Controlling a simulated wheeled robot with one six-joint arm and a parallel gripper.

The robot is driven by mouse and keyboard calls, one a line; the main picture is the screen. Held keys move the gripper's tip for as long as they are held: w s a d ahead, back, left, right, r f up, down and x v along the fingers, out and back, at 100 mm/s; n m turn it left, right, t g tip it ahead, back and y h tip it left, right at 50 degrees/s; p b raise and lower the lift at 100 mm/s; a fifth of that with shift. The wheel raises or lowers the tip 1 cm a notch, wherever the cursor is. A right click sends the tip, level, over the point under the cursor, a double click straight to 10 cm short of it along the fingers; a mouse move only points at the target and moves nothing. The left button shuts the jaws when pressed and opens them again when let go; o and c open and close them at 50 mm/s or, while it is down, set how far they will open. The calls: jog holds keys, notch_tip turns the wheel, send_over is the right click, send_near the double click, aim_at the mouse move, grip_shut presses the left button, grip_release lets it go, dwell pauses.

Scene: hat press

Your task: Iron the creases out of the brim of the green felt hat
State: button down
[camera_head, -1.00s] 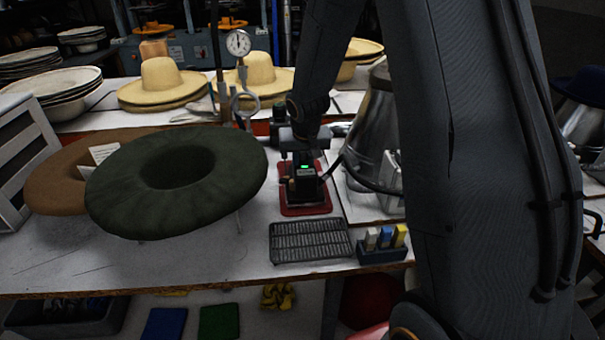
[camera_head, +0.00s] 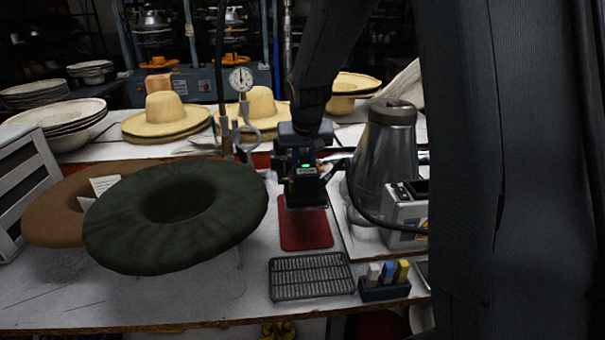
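The green felt hat (camera_head: 115,220) lies at left with its broad brim around a dark central hollow. It sits raised above the table, tilted in view, and faint creases show on the brim. My gripper (camera_head: 301,158) is right of the hat, seen from behind. It appears shut on a dark iron (camera_head: 303,188) with a small green light, though the fingertips are partly hidden. The iron is held above a red pad (camera_head: 306,232), apart from the hat. A dark cable (camera_head: 358,212) runs from near the iron to the right.
A brown hat (camera_head: 45,215) with a paper card is behind the green hat. A wire rack (camera_head: 311,276), a holder with coloured blocks (camera_head: 385,288), a metal cone vessel (camera_head: 384,160) and a gauge (camera_head: 241,80) stand around. The front left worktable (camera_head: 130,300) is clear.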

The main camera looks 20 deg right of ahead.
aim_at(303, 150)
jog(key=shift+r+p, duration=1.95)
jog(key=shift+r, duration=1)
